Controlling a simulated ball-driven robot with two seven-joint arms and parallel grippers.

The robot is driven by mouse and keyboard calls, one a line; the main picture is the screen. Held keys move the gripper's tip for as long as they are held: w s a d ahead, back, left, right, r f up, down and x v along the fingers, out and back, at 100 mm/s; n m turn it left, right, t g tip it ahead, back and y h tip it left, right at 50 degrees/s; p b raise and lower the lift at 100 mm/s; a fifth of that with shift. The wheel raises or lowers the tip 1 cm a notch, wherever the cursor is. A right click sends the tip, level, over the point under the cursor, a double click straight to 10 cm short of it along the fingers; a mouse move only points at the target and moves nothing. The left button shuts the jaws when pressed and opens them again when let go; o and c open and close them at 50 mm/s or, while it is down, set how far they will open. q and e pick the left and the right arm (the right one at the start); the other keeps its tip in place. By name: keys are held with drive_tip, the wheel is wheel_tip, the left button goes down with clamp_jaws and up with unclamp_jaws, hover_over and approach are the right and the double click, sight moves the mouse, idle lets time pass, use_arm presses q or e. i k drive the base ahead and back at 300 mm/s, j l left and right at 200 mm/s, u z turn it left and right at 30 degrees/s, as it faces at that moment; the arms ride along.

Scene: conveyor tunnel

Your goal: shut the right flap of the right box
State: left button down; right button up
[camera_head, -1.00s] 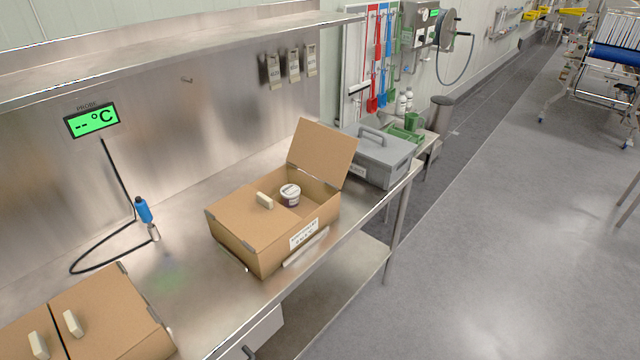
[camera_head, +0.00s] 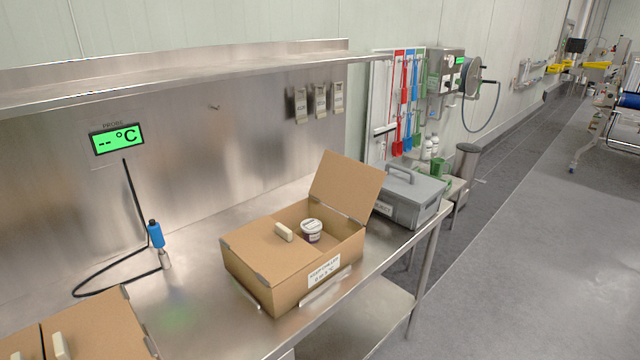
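The right box (camera_head: 290,293) is a brown cardboard box on the steel bench, with a white label on its front. Its right flap (camera_head: 346,186) stands open, tilted up and outward at the right end. Its left flap (camera_head: 257,251) lies flat and shut, with a pale handle block (camera_head: 284,232) on it. A white-lidded tub (camera_head: 312,230) shows inside the open right half. Neither of my grippers is in the head view.
A grey lidded container (camera_head: 408,200) stands just right of the box. Another cardboard box (camera_head: 95,325) with shut flaps is at the lower left. A blue probe (camera_head: 156,235) with a black cable stands on the bench (camera_head: 195,296). A steel shelf (camera_head: 200,71) runs above.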

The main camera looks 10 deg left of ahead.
sight(352, 187)
drive_tip(key=i+l+u, duration=0.1)
drive_tip(key=u, duration=0.35)
drive_tip(key=i+l+u, duration=0.1)
drive_tip(key=u, duration=0.35)
drive_tip(key=l+u, duration=0.25)
drive_tip(key=u, duration=0.2)
drive_tip(key=i+l+u, duration=0.1)
drive_tip(key=l+u, duration=0.2)
drive_tip(key=l, duration=0.55)
drive_tip(key=l+u, duration=0.3)
drive_tip(key=l, duration=0.55)
drive_tip(key=k+l+u, duration=0.15)
drive_tip(key=l+u, duration=0.15)
drive_tip(key=l, duration=0.55)
drive_tip(key=k+l, duration=0.1)
drive_tip(key=l, duration=1.15)
drive_tip(key=k, duration=0.05)
